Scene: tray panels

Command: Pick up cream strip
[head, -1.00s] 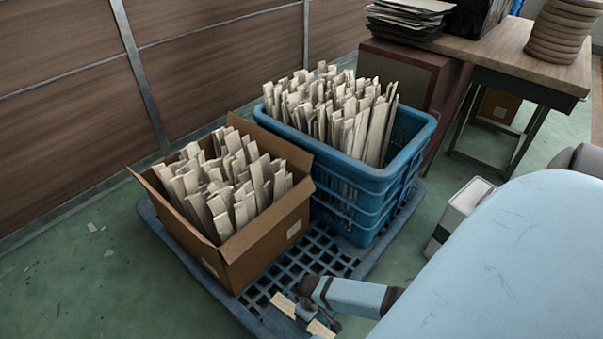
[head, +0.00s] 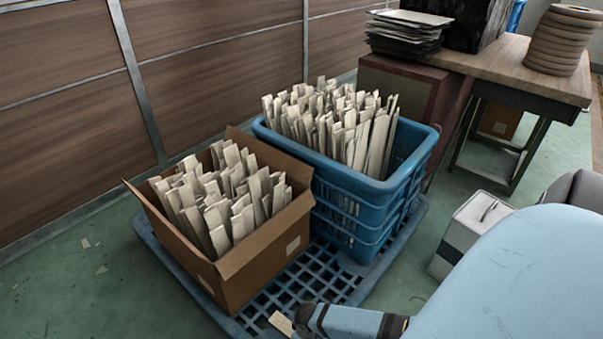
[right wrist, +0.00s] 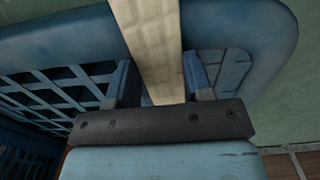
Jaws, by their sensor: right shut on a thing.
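A cream strip (right wrist: 152,45) lies between the two blue fingers of my right gripper (right wrist: 158,82), over the blue pallet. The fingers are shut on it. In the head view one end of the strip (head: 280,323) shows beside my right gripper (head: 299,322) at the bottom edge; its other end is out of the picture there. Many more cream strips stand upright in a cardboard box (head: 262,265) and in a blue crate (head: 345,208). My left gripper is not in view.
Box and crate stand side by side on the blue lattice pallet (head: 345,284). A white case (head: 470,225) stands on the green floor to the right. A wooden table (head: 500,65) with stacked discs is at the back right. A panelled wall runs along the left.

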